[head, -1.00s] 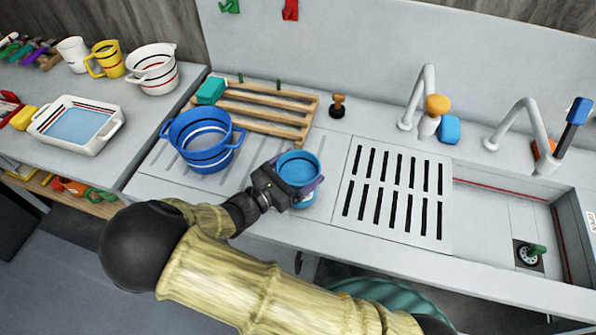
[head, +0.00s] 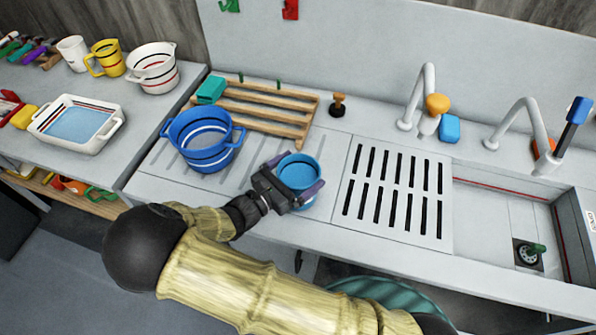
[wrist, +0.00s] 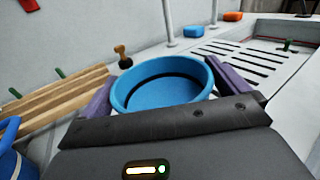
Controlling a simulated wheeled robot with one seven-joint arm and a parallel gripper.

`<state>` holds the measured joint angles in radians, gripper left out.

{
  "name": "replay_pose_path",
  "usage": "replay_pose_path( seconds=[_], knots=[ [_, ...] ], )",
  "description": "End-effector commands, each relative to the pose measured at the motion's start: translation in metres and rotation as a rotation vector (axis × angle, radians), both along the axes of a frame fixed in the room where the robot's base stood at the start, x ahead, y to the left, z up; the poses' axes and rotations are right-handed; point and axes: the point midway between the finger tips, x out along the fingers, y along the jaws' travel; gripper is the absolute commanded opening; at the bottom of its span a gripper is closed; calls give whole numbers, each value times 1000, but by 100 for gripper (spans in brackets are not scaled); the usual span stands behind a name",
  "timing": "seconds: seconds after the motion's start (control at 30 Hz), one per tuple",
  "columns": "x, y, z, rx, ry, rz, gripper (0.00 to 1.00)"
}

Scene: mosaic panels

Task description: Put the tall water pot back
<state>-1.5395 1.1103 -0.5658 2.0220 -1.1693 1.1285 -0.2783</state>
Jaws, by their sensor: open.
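The light blue pot (head: 299,172), round with a dark line inside, stands upright on the draining board (head: 226,190), left of the slotted panel. My gripper (head: 300,195) is open, its purple fingers on either side of the pot. In the wrist view the pot (wrist: 163,85) sits between the spread fingers, and its lower part is hidden behind the gripper body. I cannot tell whether the fingers touch it. A wider dark blue two-handled pot (head: 205,143) stands to the left.
A wooden rack (head: 262,108) with a green block (head: 211,90) lies behind the pots. The slotted drain panel (head: 396,188) and the sink with taps (head: 424,95) are to the right. A brown-handled stopper (head: 337,106) stands behind. A left counter holds a white basin (head: 77,122).

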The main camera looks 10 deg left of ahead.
Motion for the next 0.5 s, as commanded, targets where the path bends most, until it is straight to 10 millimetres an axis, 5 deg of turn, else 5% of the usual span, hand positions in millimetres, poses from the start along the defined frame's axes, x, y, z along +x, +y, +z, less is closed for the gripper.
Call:
replay_pose_path(
  seconds=[0.5],
  knots=[
    [-75, 55, -3, 3, 2, 5, 100]
  ],
)
